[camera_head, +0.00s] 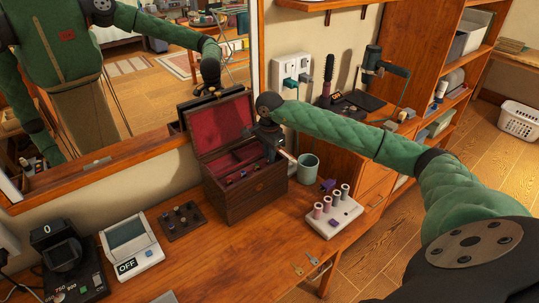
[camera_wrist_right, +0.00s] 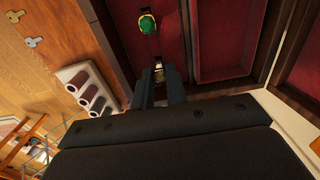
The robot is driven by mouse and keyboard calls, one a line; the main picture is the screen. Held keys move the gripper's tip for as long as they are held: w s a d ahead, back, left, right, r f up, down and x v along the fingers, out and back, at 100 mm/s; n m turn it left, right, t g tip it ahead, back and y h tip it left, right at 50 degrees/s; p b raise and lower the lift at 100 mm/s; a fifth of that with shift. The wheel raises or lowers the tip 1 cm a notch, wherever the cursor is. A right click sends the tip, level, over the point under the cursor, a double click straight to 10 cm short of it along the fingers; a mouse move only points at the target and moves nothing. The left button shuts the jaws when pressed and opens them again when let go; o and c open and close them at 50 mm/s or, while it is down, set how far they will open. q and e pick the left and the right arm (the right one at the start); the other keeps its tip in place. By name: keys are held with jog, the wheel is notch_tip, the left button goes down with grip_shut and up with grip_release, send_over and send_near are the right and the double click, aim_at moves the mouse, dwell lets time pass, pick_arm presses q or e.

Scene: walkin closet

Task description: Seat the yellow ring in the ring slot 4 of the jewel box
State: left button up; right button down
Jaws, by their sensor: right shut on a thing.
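The jewel box (camera_head: 246,198) stands open on the wooden counter, its red-lined lid raised at the back. My right gripper (camera_head: 271,152) is over the box's open interior, pointing down. In the right wrist view, the gripper (camera_wrist_right: 158,88) is shut on the yellow ring (camera_wrist_right: 159,74), a small gold piece between the fingertips. The fingers partly hide it, and I cannot tell whether it touches the slot. A ring with a green stone (camera_wrist_right: 148,23) sits in the same red-lined strip, ahead of the fingers. The slot numbers cannot be read. My left gripper does not show directly.
A green cup (camera_head: 307,168) stands right of the box, near a white holder (camera_head: 343,215) with rolls. A dark tray (camera_head: 182,221) with several small pieces, a white device (camera_head: 131,244) and a black device (camera_head: 75,272) stand left. A mirror (camera_head: 150,85) is behind. The front counter is partly clear.

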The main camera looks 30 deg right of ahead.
jog(key=shift+f+b, duration=0.35)
jog(key=shift+b, duration=0.15)
dwell(0.8)
jog(key=c, duration=1.3)
grip_release()
notch_tip(320, 180, up, 6)
jog(key=shift+r+b, duration=0.1)
jog(key=shift+b, duration=1.1)
jog(key=shift+r, duration=0.8)
